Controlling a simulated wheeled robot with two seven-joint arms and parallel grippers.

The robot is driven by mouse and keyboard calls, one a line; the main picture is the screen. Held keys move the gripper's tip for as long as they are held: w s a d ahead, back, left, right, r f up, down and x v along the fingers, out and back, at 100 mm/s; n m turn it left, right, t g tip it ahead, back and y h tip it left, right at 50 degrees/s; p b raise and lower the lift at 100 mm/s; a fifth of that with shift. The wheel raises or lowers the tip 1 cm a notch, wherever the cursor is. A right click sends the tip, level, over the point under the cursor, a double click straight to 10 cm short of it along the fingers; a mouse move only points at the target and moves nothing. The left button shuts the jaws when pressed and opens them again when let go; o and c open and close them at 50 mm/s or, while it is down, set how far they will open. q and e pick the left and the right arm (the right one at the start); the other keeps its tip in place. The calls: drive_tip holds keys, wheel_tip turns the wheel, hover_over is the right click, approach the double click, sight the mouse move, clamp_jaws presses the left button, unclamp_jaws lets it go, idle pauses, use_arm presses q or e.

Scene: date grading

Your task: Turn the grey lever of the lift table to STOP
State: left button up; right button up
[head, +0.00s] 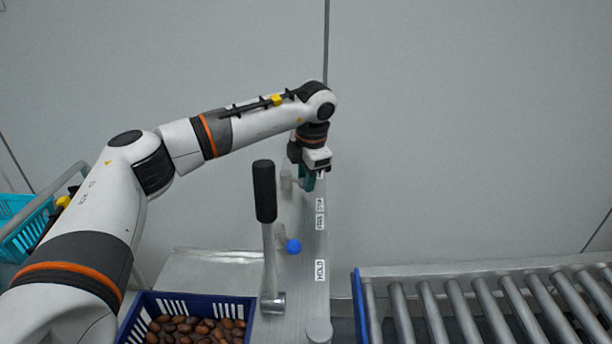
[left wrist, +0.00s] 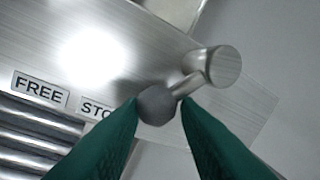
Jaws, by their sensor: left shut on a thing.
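The grey lever has a round dark-grey knob (left wrist: 157,106) on a short metal arm that runs to a thick metal pivot (left wrist: 222,66) in the left wrist view. My left gripper (left wrist: 160,112) has its green fingers shut on this knob. The knob is close to the STOP label (left wrist: 97,108), which a finger partly covers. The FREE label (left wrist: 39,89) is farther left. In the head view my left gripper (head: 309,182) is at the far end of the metal panel (head: 297,300), and the knob is hidden there. My right gripper is not in view.
A tall black-gripped lever (head: 264,192) and a blue-knobbed lever (head: 293,246) stand nearer, beside a HOLD label (head: 320,270). A navy crate (head: 250,305) of brown dates is at the front. A roller conveyor (head: 480,268) is at right, a turquoise basket (head: 25,225) at left.

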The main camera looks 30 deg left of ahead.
use_arm(q)
drive_tip(key=shift+s+a+m, duration=0.25)
drive_tip(key=shift+s+m, duration=0.15)
drive_tip(key=shift+m, duration=0.35)
drive_tip(key=shift+s+a+m, duration=0.25)
drive_tip(key=shift+s+m, duration=0.15)
drive_tip(key=shift+m, duration=0.35)
drive_tip(key=o, duration=0.8)
drive_tip(key=shift+r, duration=0.1)
drive_tip(key=shift+o, duration=1.2)
drive_tip(key=shift+s+a, duration=0.15)
drive_tip(key=shift+a, duration=0.1)
drive_tip(key=shift+d, duration=0.2)
drive_tip(key=shift+r, duration=0.1)
wheel_tip(320, 180, up, 12)
drive_tip(key=s+d+b, duration=0.1)
drive_tip(key=shift+s+d+f, duration=0.2)
drive_tip(key=shift+s+f, duration=0.05)
drive_tip(key=shift+s, duration=0.1)
